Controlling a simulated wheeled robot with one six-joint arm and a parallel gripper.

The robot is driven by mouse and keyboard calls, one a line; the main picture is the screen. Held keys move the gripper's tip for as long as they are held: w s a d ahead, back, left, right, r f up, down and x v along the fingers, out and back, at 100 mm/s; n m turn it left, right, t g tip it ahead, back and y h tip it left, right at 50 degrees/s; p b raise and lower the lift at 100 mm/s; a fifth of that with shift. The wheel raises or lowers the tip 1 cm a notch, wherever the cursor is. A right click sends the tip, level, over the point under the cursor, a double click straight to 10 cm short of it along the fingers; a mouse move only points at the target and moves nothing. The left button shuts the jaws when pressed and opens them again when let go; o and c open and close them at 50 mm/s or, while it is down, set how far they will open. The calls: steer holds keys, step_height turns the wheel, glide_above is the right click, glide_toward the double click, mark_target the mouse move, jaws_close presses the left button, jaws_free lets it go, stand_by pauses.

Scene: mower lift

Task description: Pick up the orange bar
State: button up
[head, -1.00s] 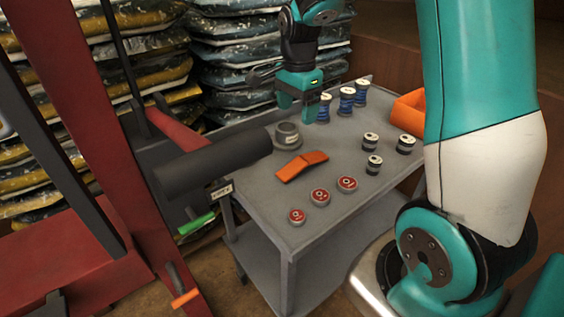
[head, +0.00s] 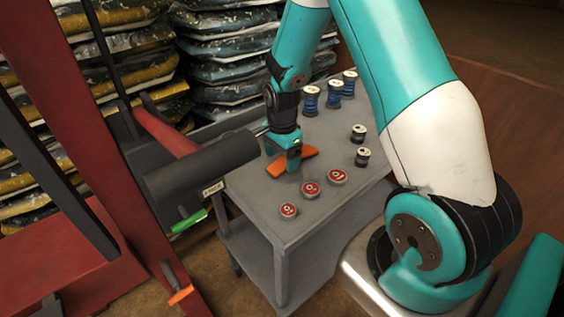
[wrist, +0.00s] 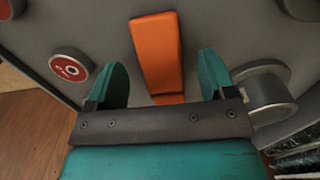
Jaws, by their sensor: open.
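The orange bar (head: 277,165) lies on the grey cart top (head: 335,220), partly hidden behind my gripper (head: 287,168) in the head view. In the wrist view the bar (wrist: 157,52) runs away from my gripper (wrist: 165,82), and its near end lies between the two teal fingers. The fingers stand apart on either side of it, with clear space between each finger and the bar. My gripper is open and empty.
Red-topped tins (head: 310,190) stand in front of the bar. A grey round piece (wrist: 264,92) sits close outside the right finger. Black spools (head: 358,133) and blue spools (head: 333,95) stand to the right and behind. A red frame with a black roller (head: 205,165) borders the left.

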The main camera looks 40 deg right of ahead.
steer(key=shift+f, duration=0.85)
steer(key=c, duration=1.2)
steer(key=shift+c, duration=1)
steer(key=shift+r, duration=0.15)
